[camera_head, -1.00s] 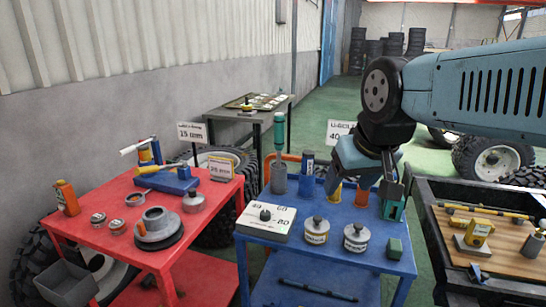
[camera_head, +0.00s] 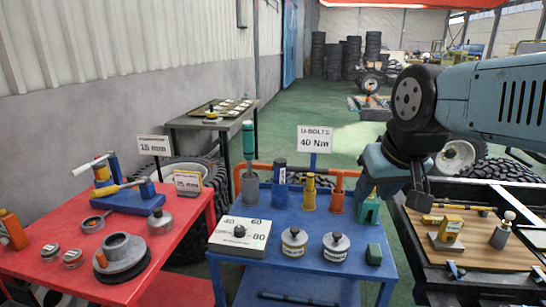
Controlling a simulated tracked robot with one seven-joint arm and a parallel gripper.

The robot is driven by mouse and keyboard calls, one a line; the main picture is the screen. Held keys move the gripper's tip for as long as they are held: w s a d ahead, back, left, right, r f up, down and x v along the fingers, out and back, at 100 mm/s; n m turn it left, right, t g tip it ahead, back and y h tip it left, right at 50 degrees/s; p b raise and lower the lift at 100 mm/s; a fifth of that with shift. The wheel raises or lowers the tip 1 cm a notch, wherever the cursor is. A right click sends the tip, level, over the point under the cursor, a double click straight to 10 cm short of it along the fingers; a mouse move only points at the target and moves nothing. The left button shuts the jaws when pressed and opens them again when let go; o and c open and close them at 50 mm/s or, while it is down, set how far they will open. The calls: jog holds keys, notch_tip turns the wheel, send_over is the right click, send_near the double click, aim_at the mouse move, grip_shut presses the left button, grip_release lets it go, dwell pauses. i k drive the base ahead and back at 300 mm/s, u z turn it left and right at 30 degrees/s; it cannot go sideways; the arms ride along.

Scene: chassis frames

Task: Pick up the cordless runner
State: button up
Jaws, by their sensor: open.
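Several upright tools stand along the back of the blue cart (camera_head: 232,262). They are a tall teal-and-grey tool (camera_head: 248,165), a blue cylindrical tool (camera_head: 279,186), a yellow one (camera_head: 309,193), an orange one (camera_head: 337,196) and a green one (camera_head: 371,209). I cannot tell for sure which is the cordless runner. My gripper (camera_head: 396,192) hangs with fingers down over the cart's back right corner, above and just right of the green tool. It is open, with nothing seen between its fingers. It partly hides the space behind the green tool.
A red cart (camera_head: 75,232) stands left, a wooden-topped bench (camera_head: 478,248) right. A sign (camera_head: 315,140) rises behind.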

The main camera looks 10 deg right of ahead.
aim_at(248, 134)
jog(key=u, duration=1.1)
jog(key=i, duration=0.1)
jog(key=z, duration=2.7)
jog(key=k, duration=1.45)
jog(key=u, duration=1.45)
jog(key=i, duration=1.65)
jog(key=z, duration=0.05)
